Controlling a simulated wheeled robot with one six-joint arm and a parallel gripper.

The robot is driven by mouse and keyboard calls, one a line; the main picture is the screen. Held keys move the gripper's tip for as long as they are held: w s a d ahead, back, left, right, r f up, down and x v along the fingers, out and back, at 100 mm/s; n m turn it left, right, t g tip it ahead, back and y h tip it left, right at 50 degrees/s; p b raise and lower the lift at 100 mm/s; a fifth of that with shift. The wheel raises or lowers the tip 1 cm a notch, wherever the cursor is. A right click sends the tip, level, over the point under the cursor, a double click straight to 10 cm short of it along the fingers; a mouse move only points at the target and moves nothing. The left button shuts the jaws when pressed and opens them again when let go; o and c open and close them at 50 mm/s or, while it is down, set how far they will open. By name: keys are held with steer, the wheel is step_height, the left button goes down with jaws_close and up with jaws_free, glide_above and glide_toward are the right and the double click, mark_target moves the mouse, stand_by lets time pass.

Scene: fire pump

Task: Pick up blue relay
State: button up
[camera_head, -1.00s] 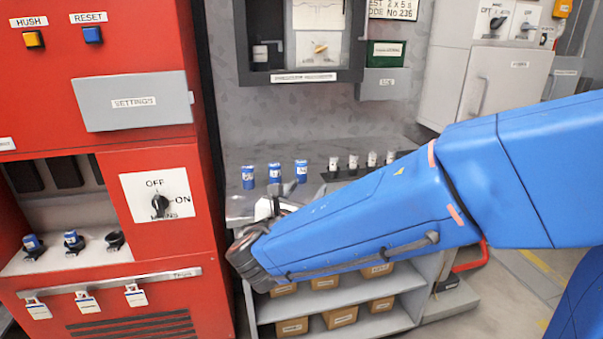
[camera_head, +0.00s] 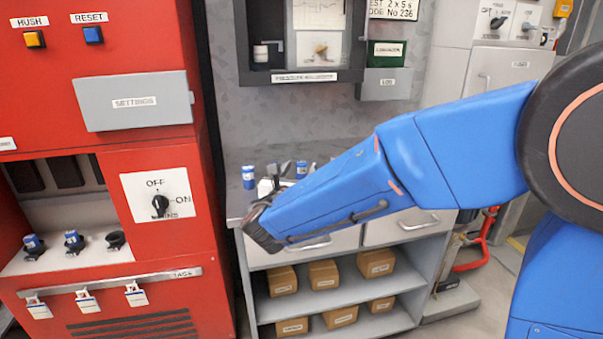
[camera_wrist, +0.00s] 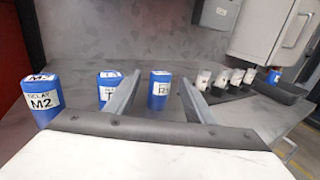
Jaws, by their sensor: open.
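Several blue relays stand upright on the grey counter. In the wrist view, one labelled "RELAY M2" (camera_wrist: 42,100) is at the left, one labelled "T" (camera_wrist: 107,88) is partly hidden behind my left finger, and a third labelled "R" (camera_wrist: 159,90) stands between my fingers, beyond them. In the head view, a relay (camera_head: 248,177) is left of my gripper and another (camera_head: 301,170) is right of it; the middle one is mostly hidden. My gripper (camera_wrist: 160,98) is open and empty, low over the counter; it also shows in the head view (camera_head: 277,180).
White-topped cylinders (camera_wrist: 220,78) stand in a dark tray at the right, with another blue relay (camera_wrist: 273,77) at its far end. A red cabinet (camera_head: 160,260) holds two blue relays in sockets at the left. Cardboard boxes (camera_head: 323,273) sit on shelves below the counter.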

steer(key=shift+w+d, duration=0.2)
steer(key=shift+w, duration=0.85)
steer(key=shift+w+d, duration=0.25)
steer(key=shift+w, duration=0.8)
steer(key=shift+w+d, duration=0.2)
steer(key=shift+w, duration=0.85)
steer(key=shift+c, duration=0.7)
steer(key=c, duration=1)
